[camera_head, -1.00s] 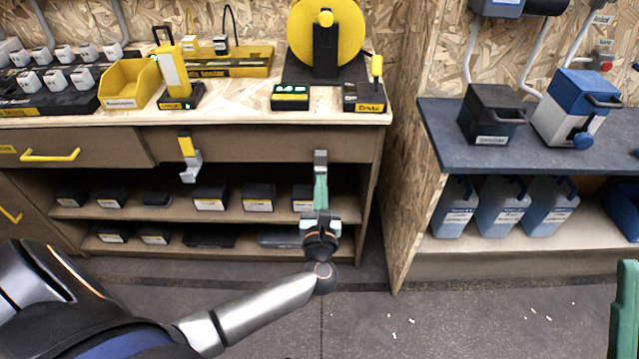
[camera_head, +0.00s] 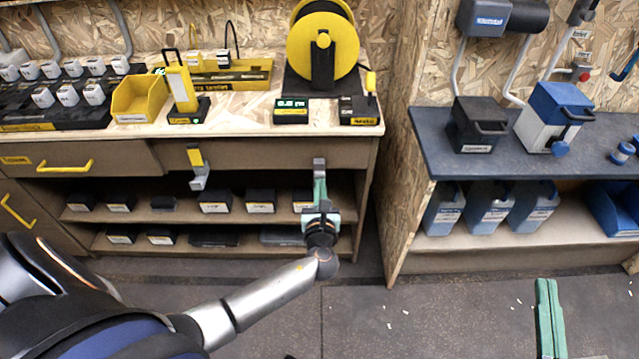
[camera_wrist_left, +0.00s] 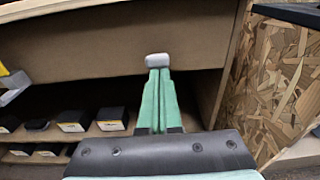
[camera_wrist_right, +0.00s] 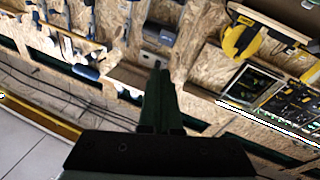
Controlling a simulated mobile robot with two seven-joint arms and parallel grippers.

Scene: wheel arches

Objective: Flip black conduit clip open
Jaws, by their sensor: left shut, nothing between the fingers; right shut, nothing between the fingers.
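I cannot say for sure which thing is the black conduit clip. A dark fitting (camera_head: 582,10) sits on the pale conduit at the top right of the head view, too small to show whether it is open. My left gripper (camera_head: 319,165) is shut and empty in front of the workbench, below its top edge; its green fingers also show in the left wrist view (camera_wrist_left: 158,62). My right gripper (camera_head: 547,283) is shut and empty over the floor at the lower right; its dark green fingers show in the right wrist view (camera_wrist_right: 160,72). Both are well apart from the fitting.
The workbench (camera_head: 250,128) carries a yellow reel (camera_head: 345,45) and a yellow bin (camera_head: 138,97). A dark blue shelf (camera_head: 440,130) at the right holds a black box (camera_head: 477,125) and a blue-white box (camera_head: 545,128). The floor (camera_head: 440,320) in front is clear except for small white scraps.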

